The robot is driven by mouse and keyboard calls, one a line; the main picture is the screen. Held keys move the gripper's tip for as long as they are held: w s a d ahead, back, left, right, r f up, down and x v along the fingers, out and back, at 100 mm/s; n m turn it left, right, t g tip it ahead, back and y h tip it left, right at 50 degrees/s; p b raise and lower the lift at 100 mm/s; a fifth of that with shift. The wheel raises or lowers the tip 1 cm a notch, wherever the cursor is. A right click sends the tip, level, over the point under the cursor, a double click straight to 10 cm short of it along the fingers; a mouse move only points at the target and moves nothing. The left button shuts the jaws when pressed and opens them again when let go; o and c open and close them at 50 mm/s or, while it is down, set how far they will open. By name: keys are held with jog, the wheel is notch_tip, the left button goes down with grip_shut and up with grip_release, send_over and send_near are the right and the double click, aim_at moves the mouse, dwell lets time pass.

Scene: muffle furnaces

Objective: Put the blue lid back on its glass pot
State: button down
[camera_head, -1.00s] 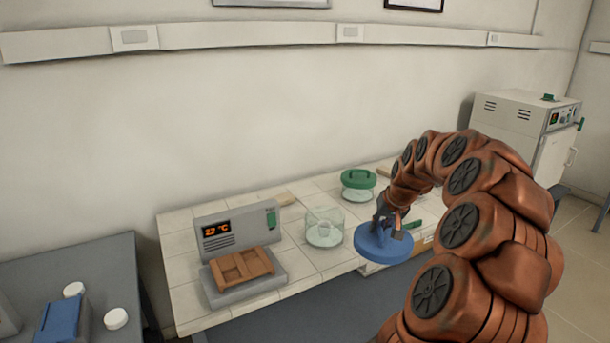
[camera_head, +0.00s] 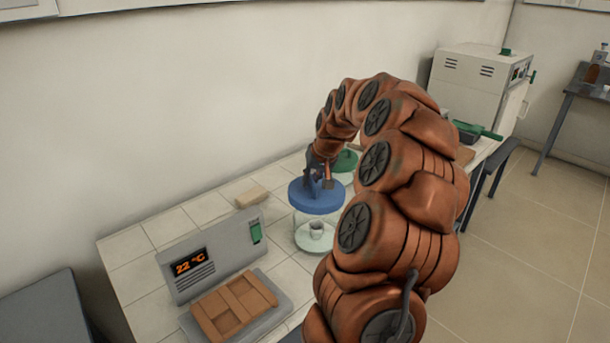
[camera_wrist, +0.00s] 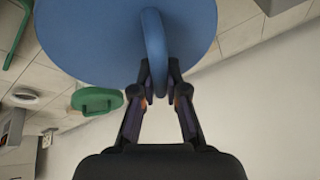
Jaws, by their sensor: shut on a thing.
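The round blue lid (camera_head: 316,197) is in my gripper (camera_head: 320,178), which is shut on the lid's upright handle. In the wrist view the lid (camera_wrist: 100,40) fills the upper left and my gripper (camera_wrist: 160,85) pinches its loop handle. In the head view the lid appears level over the glass pot (camera_head: 304,232), which stands on the tiled bench with a small white cup (camera_head: 317,229) inside. I cannot tell whether the lid touches the pot's rim. The pot is hidden in the wrist view.
A green-lidded pot (camera_head: 345,161) stands just behind the blue lid. A pale block (camera_head: 251,197) lies near the wall. A white furnace (camera_head: 477,85) stands at the far right.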

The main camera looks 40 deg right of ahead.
jog(key=shift+s+f, duration=0.1)
jog(key=shift+f, duration=2.8)
jog(key=shift+s+b, duration=0.15)
jog(key=shift+b, duration=0.5)
jog(key=shift+f+b, duration=0.85)
jog(key=shift+f, duration=0.5)
jog(key=c, duration=1.1)
grip_release()
jog(key=v, duration=1.2)
